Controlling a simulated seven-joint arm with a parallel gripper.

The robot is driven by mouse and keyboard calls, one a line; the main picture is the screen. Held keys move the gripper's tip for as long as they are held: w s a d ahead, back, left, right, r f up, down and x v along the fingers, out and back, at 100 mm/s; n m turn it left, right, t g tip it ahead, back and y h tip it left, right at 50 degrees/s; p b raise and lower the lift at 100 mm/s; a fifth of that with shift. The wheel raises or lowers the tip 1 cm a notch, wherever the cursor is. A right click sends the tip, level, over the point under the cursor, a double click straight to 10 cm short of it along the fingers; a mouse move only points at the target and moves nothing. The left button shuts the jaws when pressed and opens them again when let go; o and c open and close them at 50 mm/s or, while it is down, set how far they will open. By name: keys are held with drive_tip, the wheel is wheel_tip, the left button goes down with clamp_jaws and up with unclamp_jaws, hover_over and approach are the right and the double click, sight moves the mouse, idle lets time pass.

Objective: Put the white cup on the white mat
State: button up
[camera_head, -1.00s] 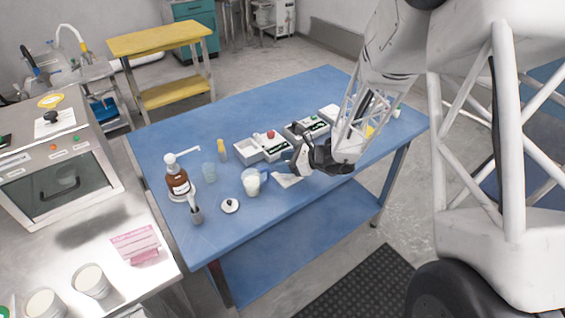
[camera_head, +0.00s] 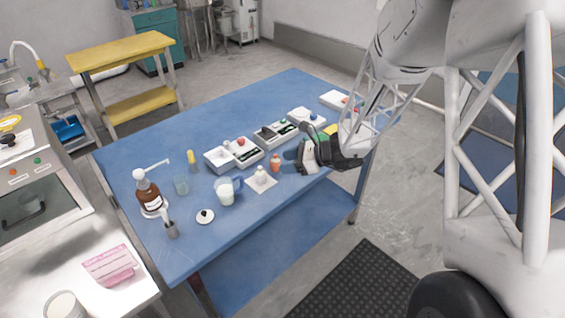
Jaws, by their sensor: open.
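The white mat (camera_head: 258,188) lies flat on the blue table, near its front edge. A small white cup-like object (camera_head: 261,173) with a pale top stands upright on the mat; it is too small to make out well. My gripper (camera_head: 291,161) is open, low over the table to the right of the mat, and apart from the white object. A small orange-and-white item (camera_head: 275,163) stands between the mat and my gripper. Whether my fingers touch that item I cannot tell.
A glass jug of white liquid (camera_head: 225,191) stands left of the mat, with a white lid (camera_head: 205,216) in front. A brown pump bottle (camera_head: 149,197) stands far left. The front right of the blue table (camera_head: 300,190) is clear.

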drive_tip(key=shift+s+d+r, duration=0.1)
drive_tip(key=shift+r, duration=0.05)
idle(0.8)
drive_tip(key=s+d+r+n+h, duration=0.4)
drive_tip(key=s+d+r+n, duration=0.2)
drive_tip(key=s, duration=0.5)
drive_tip(key=s+d+r+n+h, duration=0.5)
drive_tip(key=s+r, duration=0.3)
drive_tip(key=s, duration=0.3)
drive_tip(key=s+d+r+n+t+h, duration=0.1)
drive_tip(key=s+d+r+n+h, duration=0.3)
drive_tip(key=s, duration=0.7)
drive_tip(key=shift+d+r+n+h, duration=0.3)
drive_tip(key=shift+d+r+n, duration=1.1)
drive_tip(key=shift+d+n, duration=0.7)
drive_tip(key=shift+s, duration=0.1)
